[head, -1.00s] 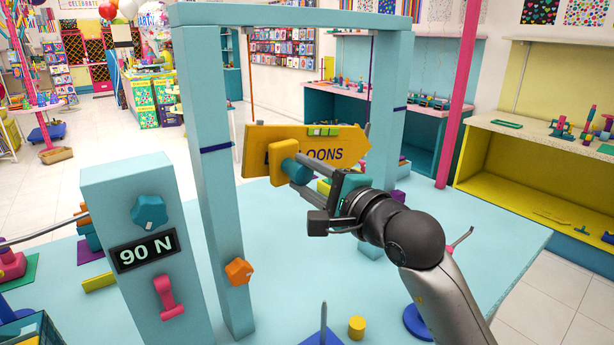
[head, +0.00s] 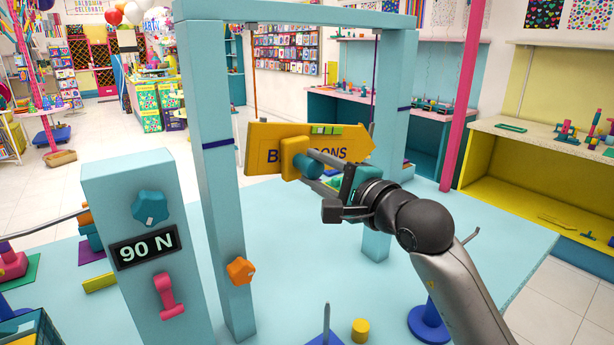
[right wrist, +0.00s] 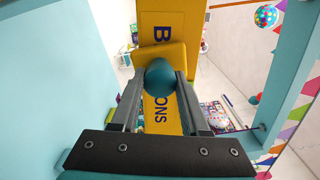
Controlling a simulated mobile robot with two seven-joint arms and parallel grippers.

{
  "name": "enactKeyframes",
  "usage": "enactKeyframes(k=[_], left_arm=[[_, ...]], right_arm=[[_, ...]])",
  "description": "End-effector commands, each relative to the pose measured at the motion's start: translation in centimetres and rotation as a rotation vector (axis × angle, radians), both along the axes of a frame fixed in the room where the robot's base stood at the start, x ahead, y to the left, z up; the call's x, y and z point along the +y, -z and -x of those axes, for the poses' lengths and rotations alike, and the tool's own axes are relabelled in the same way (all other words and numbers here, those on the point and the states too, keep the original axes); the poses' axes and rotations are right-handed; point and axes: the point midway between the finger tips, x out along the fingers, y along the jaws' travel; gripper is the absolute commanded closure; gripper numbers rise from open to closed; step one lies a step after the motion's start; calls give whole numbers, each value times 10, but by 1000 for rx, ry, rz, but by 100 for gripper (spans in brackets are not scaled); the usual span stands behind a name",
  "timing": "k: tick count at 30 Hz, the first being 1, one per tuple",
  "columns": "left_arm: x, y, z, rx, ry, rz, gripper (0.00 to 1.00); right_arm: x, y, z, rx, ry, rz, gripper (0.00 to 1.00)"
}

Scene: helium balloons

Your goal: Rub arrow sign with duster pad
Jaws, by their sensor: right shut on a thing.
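The yellow arrow sign (head: 350,148) with dark "BALLOONS" lettering hangs inside a light blue frame, its point to the right. My right gripper (head: 312,168) is shut on the teal knob of the duster pad (head: 291,158). The yellow pad lies over the left-middle letters and appears to be against the sign's face; exact contact is hard to tell. In the right wrist view the teal knob sits between the fingers (right wrist: 160,85), with the yellow pad (right wrist: 158,55) beyond it over the sign (right wrist: 160,18). My left gripper is not in view.
The light blue frame (head: 210,180) stands around the sign. A light blue post (head: 145,250) with a "90 N" display stands at front left. A blue spindle base (head: 428,322) and a yellow cylinder (head: 360,330) stand on the light blue surface (head: 300,260).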

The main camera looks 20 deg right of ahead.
Motion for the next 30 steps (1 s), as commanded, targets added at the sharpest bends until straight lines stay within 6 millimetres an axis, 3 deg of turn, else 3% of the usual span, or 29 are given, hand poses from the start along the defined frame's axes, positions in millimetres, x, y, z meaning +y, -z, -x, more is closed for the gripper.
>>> enactKeyframes(k=[5, 12, 30], left_arm=[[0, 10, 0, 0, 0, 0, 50], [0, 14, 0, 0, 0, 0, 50], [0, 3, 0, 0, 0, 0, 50]], right_arm=[[-13, 3, -4, -2, 2, 1, 99], [-14, 2, -7, -3, 1, -1, 99], [27, -5, 4, 0, -5, -3, 99]])
